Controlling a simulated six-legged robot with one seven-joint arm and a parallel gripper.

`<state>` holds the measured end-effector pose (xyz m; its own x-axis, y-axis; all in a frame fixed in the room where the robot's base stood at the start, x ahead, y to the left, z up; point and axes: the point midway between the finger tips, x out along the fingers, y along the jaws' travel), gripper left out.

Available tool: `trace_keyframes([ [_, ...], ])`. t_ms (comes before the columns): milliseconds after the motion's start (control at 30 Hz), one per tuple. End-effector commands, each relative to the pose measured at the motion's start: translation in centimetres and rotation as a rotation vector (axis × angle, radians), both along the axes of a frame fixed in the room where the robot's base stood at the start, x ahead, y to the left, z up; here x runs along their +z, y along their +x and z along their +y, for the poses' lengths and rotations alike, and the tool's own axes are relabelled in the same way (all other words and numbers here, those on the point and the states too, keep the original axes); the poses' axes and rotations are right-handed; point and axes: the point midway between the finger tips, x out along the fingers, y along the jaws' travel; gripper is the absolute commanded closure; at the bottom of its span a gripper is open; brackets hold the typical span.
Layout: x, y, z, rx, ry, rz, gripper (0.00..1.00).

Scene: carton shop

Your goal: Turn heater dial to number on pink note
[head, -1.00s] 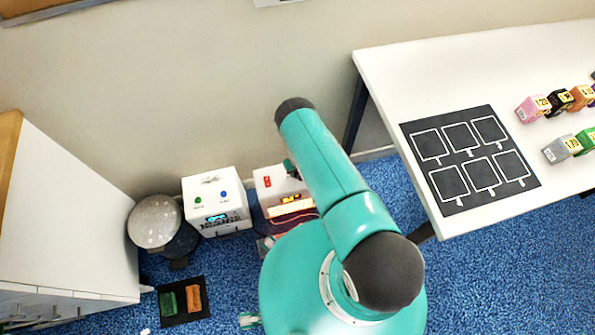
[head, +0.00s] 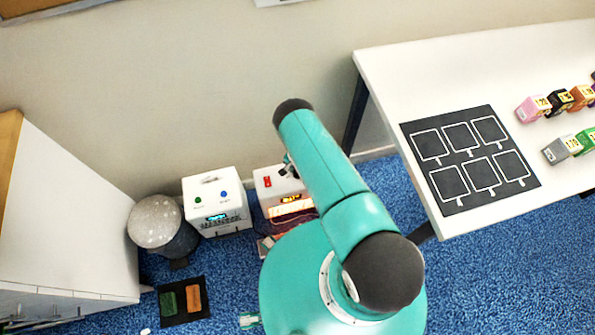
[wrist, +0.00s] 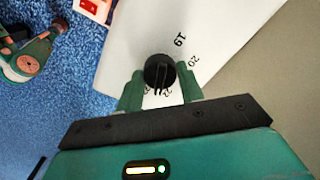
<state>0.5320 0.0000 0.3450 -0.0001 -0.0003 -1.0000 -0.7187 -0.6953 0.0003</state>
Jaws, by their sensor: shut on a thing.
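The black heater dial (wrist: 158,66) sits on a white panel in the wrist view. My gripper (wrist: 161,76) is shut on the dial, with one green finger on each side. In the head view the heater (head: 265,174) is a white box with a red switch and a glowing orange front; my arm hides its right part and the dial. I see no pink note in either view.
A white table (head: 400,75) with a black mat and small cartons is at right. A dark mat (head: 183,314) lies on the blue carpet.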

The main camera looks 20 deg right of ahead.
Motion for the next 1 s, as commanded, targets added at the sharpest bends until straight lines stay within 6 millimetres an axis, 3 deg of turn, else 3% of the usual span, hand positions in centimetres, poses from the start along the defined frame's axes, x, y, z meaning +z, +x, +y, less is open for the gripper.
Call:
trace_keyframes([
  [500,0.04,0.07,-0.03,-0.339,0.000,-0.002,0.85],
  [1000,0.04,0.07,-0.04,-0.394,0.000,-0.002,0.85],
])
